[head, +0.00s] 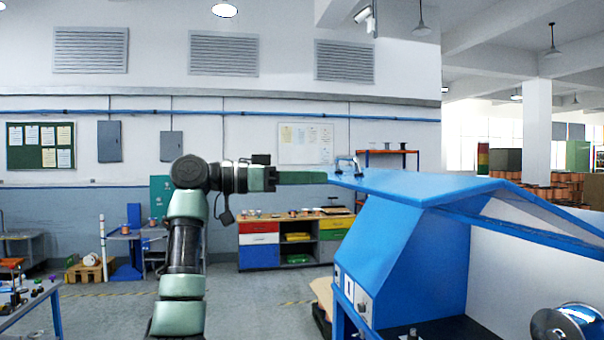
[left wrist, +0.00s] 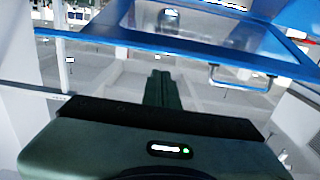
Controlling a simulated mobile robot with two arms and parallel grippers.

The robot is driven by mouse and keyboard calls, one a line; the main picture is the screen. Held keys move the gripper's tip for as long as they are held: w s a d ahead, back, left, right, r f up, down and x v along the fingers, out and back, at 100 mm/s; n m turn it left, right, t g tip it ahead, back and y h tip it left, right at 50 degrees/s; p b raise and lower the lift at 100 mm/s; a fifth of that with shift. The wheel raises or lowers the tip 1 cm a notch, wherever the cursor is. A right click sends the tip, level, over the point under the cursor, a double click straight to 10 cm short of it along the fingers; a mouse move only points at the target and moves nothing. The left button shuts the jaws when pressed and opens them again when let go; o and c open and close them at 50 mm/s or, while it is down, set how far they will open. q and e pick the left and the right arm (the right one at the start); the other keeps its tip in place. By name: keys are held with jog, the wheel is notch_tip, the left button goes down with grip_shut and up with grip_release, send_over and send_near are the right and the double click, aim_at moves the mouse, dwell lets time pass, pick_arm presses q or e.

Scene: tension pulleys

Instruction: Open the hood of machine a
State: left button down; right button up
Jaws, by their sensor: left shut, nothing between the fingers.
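The machine with the blue hood (head: 430,186) stands at the right in the head view. The hood's top panel reaches left past the slanted blue side panel (head: 408,255). A metal handle (head: 347,165) sits at its left end. In the left wrist view the blue hood frame (left wrist: 120,45) crosses the upper part, with the handle (left wrist: 240,82) right of my fingers. My left gripper (head: 322,178) is shut and empty, its fingertips close to the hood's left edge near the handle. Whether they touch the hood I cannot tell. My right gripper is out of view.
A metal spool (head: 568,330) shows inside the machine at the lower right. A low cabinet with coloured drawers (head: 259,240) stands behind my left arm. A workbench (head: 38,300) stands at the lower left. Open grey floor (head: 105,310) lies between.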

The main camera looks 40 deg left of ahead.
aim_at(356, 188)
pick_arm(q)
jog(key=w+d+p, duration=0.1)
jog(key=w+d+f+p, duration=0.1)
jog(key=w, duration=0.1)
jog(key=w+d+f+p, duration=0.1)
jog(key=w+d, duration=0.1)
jog(key=shift+f, duration=0.2)
jog(key=shift+f+p, duration=0.45)
jog(key=shift+f, duration=0.4)
